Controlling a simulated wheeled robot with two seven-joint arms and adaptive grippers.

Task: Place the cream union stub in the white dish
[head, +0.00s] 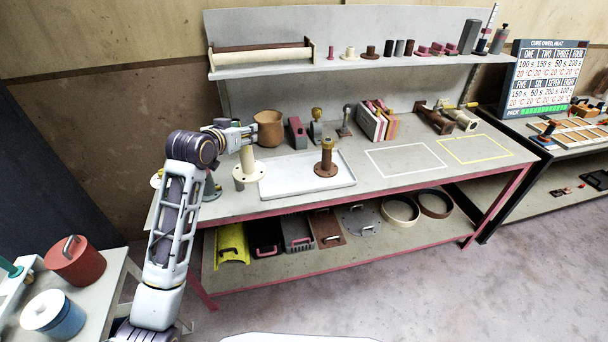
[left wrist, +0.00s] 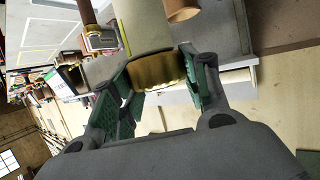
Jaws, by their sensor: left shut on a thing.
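The cream union stub (head: 247,157) is a pale pipe with a wide flange at its lower end, upright just left of the white dish (head: 348,182). My left gripper (head: 246,138) is shut on its brass-coloured top. In the left wrist view the brass nut (left wrist: 156,72) sits between the green-padded fingers, with the cream pipe (left wrist: 145,27) beyond it. I cannot tell whether the flange touches the bench. The white dish is a shallow tray holding a brown stub (head: 326,158) with a brass top. My right gripper is not in view.
A brown pot (head: 268,127), a dark red block (head: 297,132) and other fittings stand behind the dish. The dish floor is bare left of the brown stub. A white outlined area (head: 405,158) lies empty to the right.

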